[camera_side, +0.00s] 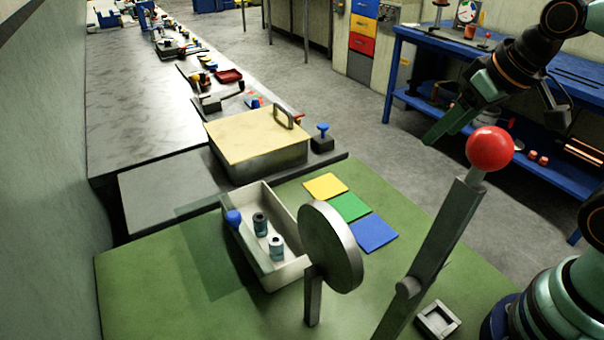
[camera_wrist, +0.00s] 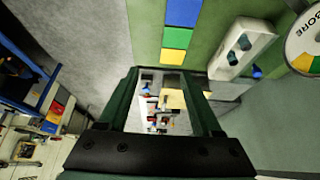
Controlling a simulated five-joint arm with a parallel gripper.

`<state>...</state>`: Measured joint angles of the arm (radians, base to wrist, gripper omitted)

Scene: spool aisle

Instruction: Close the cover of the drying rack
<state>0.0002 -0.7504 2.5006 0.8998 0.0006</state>
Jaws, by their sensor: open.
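The drying rack appears to be a long white open-topped tray (camera_side: 292,276) on the green mat in the side view. A blue knob (camera_side: 233,218) is at the tray's left side. The tray (camera_wrist: 232,58) also shows at the upper right of the wrist view. My gripper (camera_wrist: 160,72) is open and empty. In the side view it is raised at the upper right, well away from the tray.
A round metal disc on a post (camera_side: 331,246) and a lever with a red ball (camera_side: 490,148) stand right of the tray. Yellow, green and blue squares (camera_side: 349,207) lie flat behind. A cream-topped box (camera_side: 255,138) is farther back. A blue workbench (camera_side: 400,80) is at the right.

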